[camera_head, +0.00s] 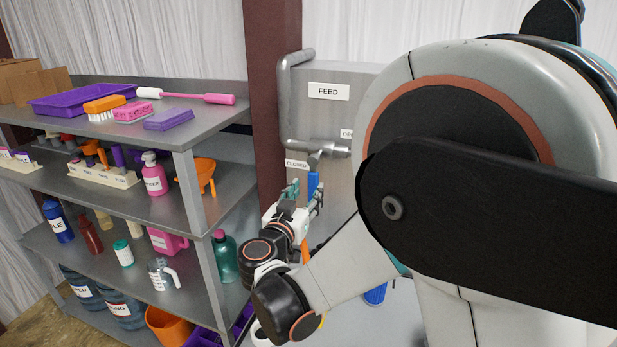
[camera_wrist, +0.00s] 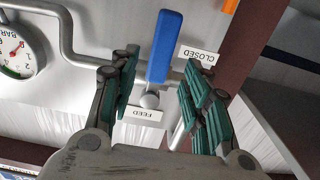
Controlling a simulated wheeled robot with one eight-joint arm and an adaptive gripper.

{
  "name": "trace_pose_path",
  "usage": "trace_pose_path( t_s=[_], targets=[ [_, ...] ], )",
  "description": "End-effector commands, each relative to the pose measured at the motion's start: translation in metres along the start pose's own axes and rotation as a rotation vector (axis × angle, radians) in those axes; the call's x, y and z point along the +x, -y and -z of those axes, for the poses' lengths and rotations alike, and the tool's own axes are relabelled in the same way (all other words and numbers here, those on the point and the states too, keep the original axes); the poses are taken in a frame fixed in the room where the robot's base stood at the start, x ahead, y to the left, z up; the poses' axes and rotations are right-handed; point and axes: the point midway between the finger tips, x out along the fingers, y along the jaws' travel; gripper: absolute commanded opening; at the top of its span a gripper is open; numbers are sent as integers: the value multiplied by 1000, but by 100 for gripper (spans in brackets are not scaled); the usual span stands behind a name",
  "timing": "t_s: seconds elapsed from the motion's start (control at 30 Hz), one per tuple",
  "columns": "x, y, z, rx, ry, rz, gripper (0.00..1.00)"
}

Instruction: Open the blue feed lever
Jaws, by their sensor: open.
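The blue feed lever (camera_head: 313,184) hangs down from a grey pipe valve under the FEED sign (camera_head: 328,91), beside the CLOSED label (camera_head: 297,163). My gripper (camera_head: 304,192) is open at the lever. In the wrist view, which is upside down, the blue lever (camera_wrist: 165,46) shows between the spread green fingers of my gripper (camera_wrist: 160,62). I see no clear contact, and cannot tell how deep the lever sits between them.
A grey shelf unit (camera_head: 197,192) with bottles, brushes and a purple tray (camera_head: 80,99) stands to the left. A maroon post (camera_head: 272,80) rises between it and the feed panel. A pressure gauge (camera_wrist: 17,50) and pipe (camera_wrist: 66,35) show in the wrist view. My arm covers much of the right.

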Motion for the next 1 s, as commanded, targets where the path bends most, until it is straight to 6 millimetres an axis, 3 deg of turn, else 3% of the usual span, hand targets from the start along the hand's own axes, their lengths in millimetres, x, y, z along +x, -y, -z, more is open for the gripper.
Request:
trace_pose_path(
  t_s=[0.1,0.3,0.77,0.93,1.0],
  targets=[
    [24,-1,0,0,0,-4,43],
    [50,0,0,0,0,-1,43],
    [61,0,0,0,1,0,43],
    [60,0,0,0,1,0,5],
    [60,0,0,0,1,0,0]
  ],
)
